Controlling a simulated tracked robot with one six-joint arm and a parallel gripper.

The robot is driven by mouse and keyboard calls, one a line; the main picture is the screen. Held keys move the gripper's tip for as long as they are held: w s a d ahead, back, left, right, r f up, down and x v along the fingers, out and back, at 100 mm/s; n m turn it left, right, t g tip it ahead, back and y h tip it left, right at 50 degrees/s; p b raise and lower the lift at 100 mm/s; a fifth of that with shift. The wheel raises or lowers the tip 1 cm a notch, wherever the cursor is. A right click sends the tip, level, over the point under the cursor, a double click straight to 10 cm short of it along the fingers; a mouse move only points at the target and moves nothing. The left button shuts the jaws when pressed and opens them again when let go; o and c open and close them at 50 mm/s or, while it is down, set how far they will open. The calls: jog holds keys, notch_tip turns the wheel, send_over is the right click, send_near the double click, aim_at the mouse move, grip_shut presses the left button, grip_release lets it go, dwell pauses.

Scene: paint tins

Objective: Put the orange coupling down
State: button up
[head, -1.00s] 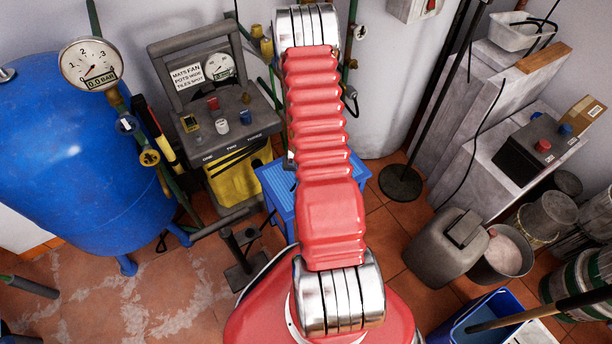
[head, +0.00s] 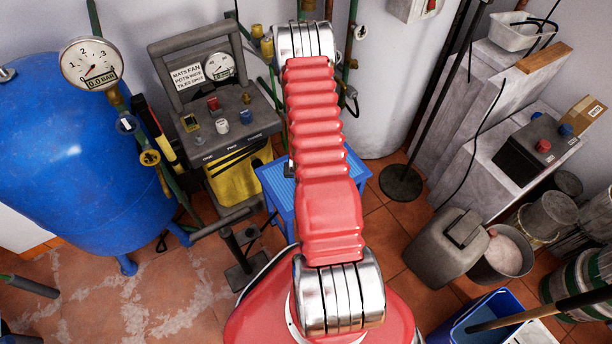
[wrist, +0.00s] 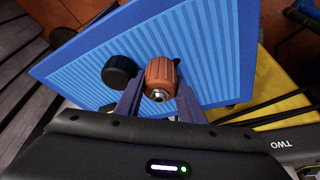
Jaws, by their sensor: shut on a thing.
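The orange coupling (wrist: 160,74), with a metal end facing the camera, is between the two fingers of my gripper (wrist: 159,92) in the wrist view. My gripper is shut on it. Behind it is the blue ribbed top of a stool (wrist: 213,51); I cannot tell whether the coupling touches it. A round black piece (wrist: 118,71) is just left of the coupling, by the left finger. In the head view my red arm hides the gripper and coupling, and only part of the blue stool (head: 276,180) shows.
A yellow and grey machine (head: 230,130) with a gauge and knobs stands left of the stool. A blue tank (head: 75,160) is at far left. A grey canister (head: 445,247) and a bucket (head: 503,255) stand on the tiled floor at right.

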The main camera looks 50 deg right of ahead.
jog(key=o, duration=1)
jog(key=v, duration=1.2)
dwell(0.5)
